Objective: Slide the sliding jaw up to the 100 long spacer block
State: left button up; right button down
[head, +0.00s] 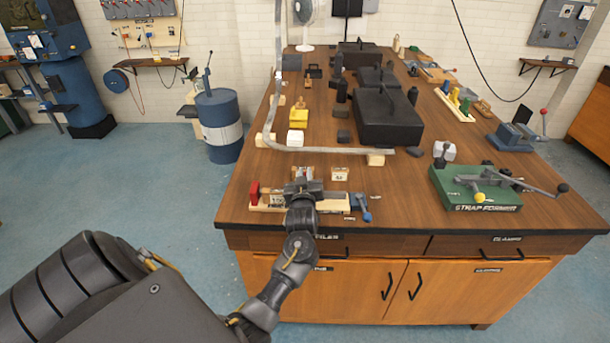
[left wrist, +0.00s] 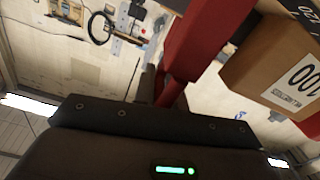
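A wooden bench fixture (head: 333,205) lies near the table's front edge, with a red upright jaw (head: 254,193) at its left end and a blue clamp (head: 361,204) with a handle at its right end. My left gripper (head: 303,186) is over the middle of it and hides that part. The 100 spacer block (left wrist: 275,72), brown with a white label, shows in the left wrist view. A red part (left wrist: 197,48) stands close beside it; I cannot tell whether they touch. The fingers and any grip are hidden. My right gripper is out of view.
A small labelled wooden block (head: 340,174) lies behind the fixture. A bent grey strap (head: 310,149) crosses the table behind that. The green strap former (head: 475,190) stands to the right. Bare tabletop lies between fixture and former.

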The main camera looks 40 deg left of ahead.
pick_arm(q)
grip_shut()
jog(key=shift+s+a+p, duration=0.2)
jog(key=shift+s+a, duration=0.35)
jog(key=shift+a, duration=0.2)
jog(key=shift+s+a+p, duration=0.15)
jog(key=shift+s+a, duration=0.4)
jog(key=shift+a, duration=0.2)
jog(key=o, duration=0.5)
grip_release()
jog(key=shift+o, duration=0.2)
jog(key=shift+d, duration=0.1)
jog(key=b+v, duration=0.2)
jog(key=v, duration=0.8)
jog(key=shift+s+d, duration=0.2)
jog(key=shift+s, duration=0.1)
